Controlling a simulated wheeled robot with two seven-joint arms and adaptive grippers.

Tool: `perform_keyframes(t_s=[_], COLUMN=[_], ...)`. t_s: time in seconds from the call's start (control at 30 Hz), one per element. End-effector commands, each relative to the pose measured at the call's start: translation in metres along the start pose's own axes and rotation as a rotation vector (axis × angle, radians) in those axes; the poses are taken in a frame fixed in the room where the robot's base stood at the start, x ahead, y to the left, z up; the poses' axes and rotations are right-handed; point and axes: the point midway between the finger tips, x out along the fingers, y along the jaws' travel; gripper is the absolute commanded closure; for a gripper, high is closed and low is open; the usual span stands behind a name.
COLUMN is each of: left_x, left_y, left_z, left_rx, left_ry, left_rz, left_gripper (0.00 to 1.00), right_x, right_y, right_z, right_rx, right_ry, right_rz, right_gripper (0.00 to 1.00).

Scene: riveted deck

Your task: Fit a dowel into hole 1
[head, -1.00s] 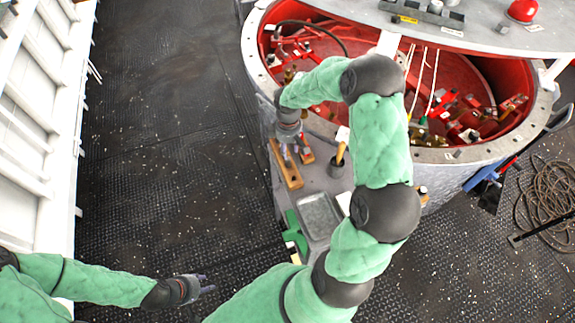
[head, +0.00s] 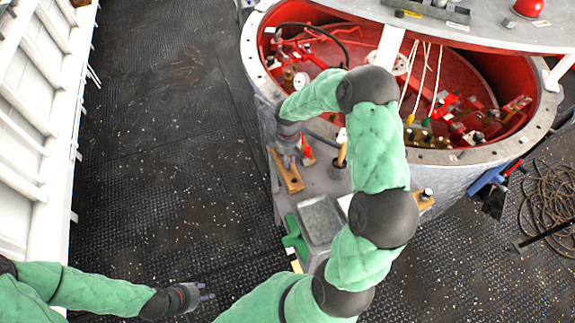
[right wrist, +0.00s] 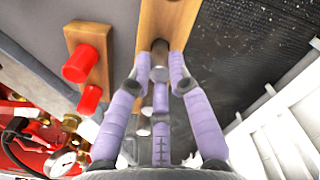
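A wooden block with holes (head: 291,181) lies near the far left edge of the grey work surface. It also shows in the right wrist view (right wrist: 171,22), with a dark round hole just beyond the fingertips. My right gripper (head: 289,158) is low over the block; in the right wrist view its purple fingers (right wrist: 160,76) close around a short grey dowel (right wrist: 160,71). The dowel points at the hole; whether its end is inside I cannot tell. Grey round ends show behind the fingers. My left gripper (head: 207,292) is empty, fingers apart, over the deck.
A wooden block with red pegs (right wrist: 92,60) stands beside the holed block. A dark cup (head: 337,170) and grey tray (head: 320,219) are on the surface. The red-lined drum (head: 370,150) rises behind. Open deck (head: 170,150) is at left.

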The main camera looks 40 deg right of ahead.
Motion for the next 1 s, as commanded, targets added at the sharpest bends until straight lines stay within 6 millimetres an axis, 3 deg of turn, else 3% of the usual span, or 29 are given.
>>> perform_keyframes(t_s=[1.0], left_x=[-0.016], left_y=[0.006], left_z=[0.001], left_rx=[0.000], left_ry=[0.000], left_rz=[0.000], left_gripper=[0.60], right_x=[-0.024], right_y=[0.000], right_z=[0.000], right_rx=[0.000], right_ry=[0.000], right_rz=[0.000], right_gripper=[1.00])
